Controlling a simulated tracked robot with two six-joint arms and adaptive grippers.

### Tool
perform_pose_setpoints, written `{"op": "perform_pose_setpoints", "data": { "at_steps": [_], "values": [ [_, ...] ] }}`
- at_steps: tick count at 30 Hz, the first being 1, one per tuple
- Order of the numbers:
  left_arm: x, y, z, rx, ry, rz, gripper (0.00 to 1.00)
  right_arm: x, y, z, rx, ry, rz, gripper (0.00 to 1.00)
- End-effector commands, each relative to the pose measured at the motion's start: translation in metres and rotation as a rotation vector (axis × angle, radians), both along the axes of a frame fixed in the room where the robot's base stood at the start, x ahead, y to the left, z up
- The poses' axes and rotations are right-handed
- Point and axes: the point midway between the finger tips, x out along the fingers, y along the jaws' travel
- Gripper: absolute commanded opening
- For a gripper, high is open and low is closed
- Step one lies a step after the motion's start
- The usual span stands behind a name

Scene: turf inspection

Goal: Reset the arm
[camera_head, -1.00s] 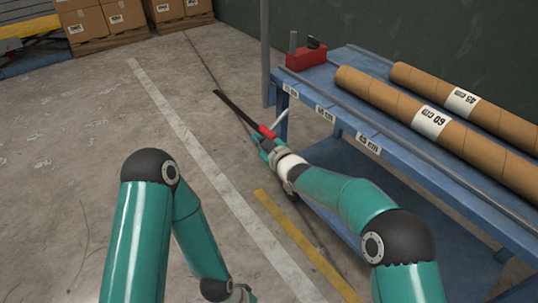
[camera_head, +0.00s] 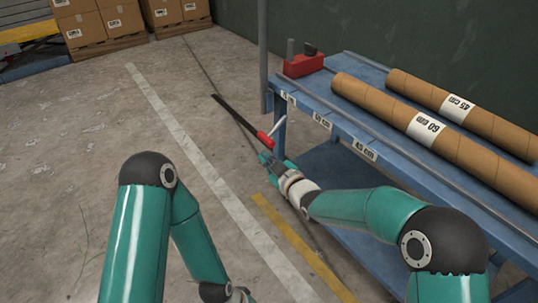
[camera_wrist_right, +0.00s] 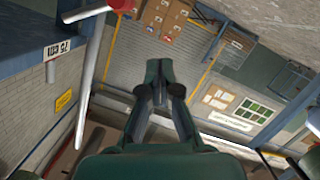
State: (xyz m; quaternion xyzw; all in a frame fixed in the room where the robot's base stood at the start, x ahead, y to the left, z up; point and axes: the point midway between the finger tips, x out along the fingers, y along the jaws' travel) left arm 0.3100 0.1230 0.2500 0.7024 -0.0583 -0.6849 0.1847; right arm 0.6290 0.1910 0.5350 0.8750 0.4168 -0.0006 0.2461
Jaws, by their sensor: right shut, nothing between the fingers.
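My right gripper (camera_head: 268,158) is shut and empty beside the front left corner of the blue shelf table (camera_head: 335,112). It also shows in the right wrist view (camera_wrist_right: 165,75), with its fingers together. A long dark strip with a red grip (camera_head: 264,138) lies just past the fingertips, apart from them by a small gap. A pale rod (camera_head: 280,128) stands by the red grip. In the right wrist view a white rod (camera_wrist_right: 97,75) with a red end passes left of the fingers. My left arm reaches down at the lower left; its gripper is out of the picture.
Boxes (camera_head: 100,22) stand at the back left. The floor at left is clear.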

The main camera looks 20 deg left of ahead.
Motion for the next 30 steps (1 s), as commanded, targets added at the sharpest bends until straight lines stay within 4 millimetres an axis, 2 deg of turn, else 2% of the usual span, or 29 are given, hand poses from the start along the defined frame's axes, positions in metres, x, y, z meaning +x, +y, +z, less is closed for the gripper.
{"op": "perform_pose_setpoints", "data": {
  "at_steps": [6,8,10,11,14,16,18,20,21,23,26,27,30],
  "values": [
    [0.000,0.000,0.000,0.000,0.000,0.000,0.40,0.001,-0.002,-0.001,0.000,0.001,-0.003,0.00],
    [0.000,0.000,0.001,0.000,0.000,0.000,0.40,0.005,-0.008,-0.002,0.000,0.005,-0.013,0.00],
    [0.000,0.000,0.001,0.000,0.000,0.000,0.40,0.014,-0.022,-0.006,0.001,0.013,-0.038,0.00],
    [0.000,0.000,0.002,0.000,0.000,0.000,0.40,0.019,-0.031,-0.008,0.000,0.017,-0.054,0.00],
    [0.000,0.000,0.004,0.000,0.000,0.000,0.40,0.037,-0.074,-0.025,-0.003,0.054,-0.121,0.00],
    [0.000,0.000,0.005,0.000,0.000,0.000,0.40,0.040,-0.112,-0.051,-0.015,0.117,-0.177,0.00],
    [0.000,0.000,0.007,0.000,0.000,0.000,0.40,0.034,-0.152,-0.084,-0.026,0.208,-0.239,0.00],
    [0.000,0.000,0.008,0.000,0.000,0.000,0.40,0.022,-0.185,-0.114,-0.032,0.304,-0.295,0.00],
    [0.000,0.000,0.009,0.000,0.000,0.000,0.40,0.010,-0.206,-0.134,-0.031,0.377,-0.335,0.00],
    [0.000,0.000,0.010,0.000,0.000,0.000,0.40,-0.013,-0.234,-0.163,-0.026,0.493,-0.396,0.00],
    [0.000,0.000,0.012,0.000,0.000,0.000,0.40,-0.063,-0.274,-0.206,-0.008,0.703,-0.499,0.00],
    [0.000,0.000,0.013,0.000,0.000,0.000,0.40,-0.086,-0.287,-0.221,0.002,0.788,-0.541,0.00],
    [0.000,0.000,0.014,0.000,0.000,0.000,0.40,-0.145,-0.308,-0.249,0.028,0.996,-0.638,0.00]
  ]
}}
